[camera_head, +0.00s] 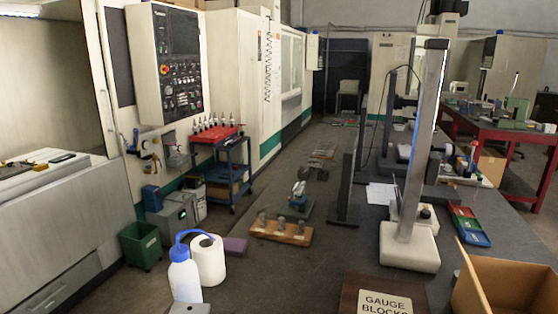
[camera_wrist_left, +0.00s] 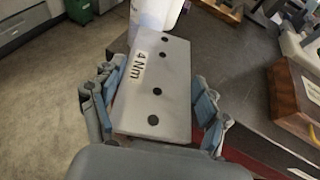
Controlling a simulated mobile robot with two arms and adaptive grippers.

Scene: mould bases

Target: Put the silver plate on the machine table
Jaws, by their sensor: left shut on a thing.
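The silver plate (camera_wrist_left: 155,88) fills the middle of the left wrist view. It is a flat grey block with several dark holes and a "4 Nm" label. My left gripper (camera_wrist_left: 157,112) is shut on it, with one blue-grey finger at each long side. In the head view, a grey edge of what looks like the plate (camera_head: 190,309) shows at the bottom, in front of the white bottle. The machine table (camera_head: 35,178) appears to be the surface inside the open machine at the far left, with several small items on it. My right gripper is in neither view.
A white bottle with a blue spout (camera_head: 185,278) and a white paper roll (camera_head: 208,260) stand on the dark bench. A wooden block with posts (camera_head: 281,231), a height gauge base (camera_head: 408,245) and a cardboard box (camera_head: 510,285) are farther right. A green bin (camera_head: 140,246) stands below the machine.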

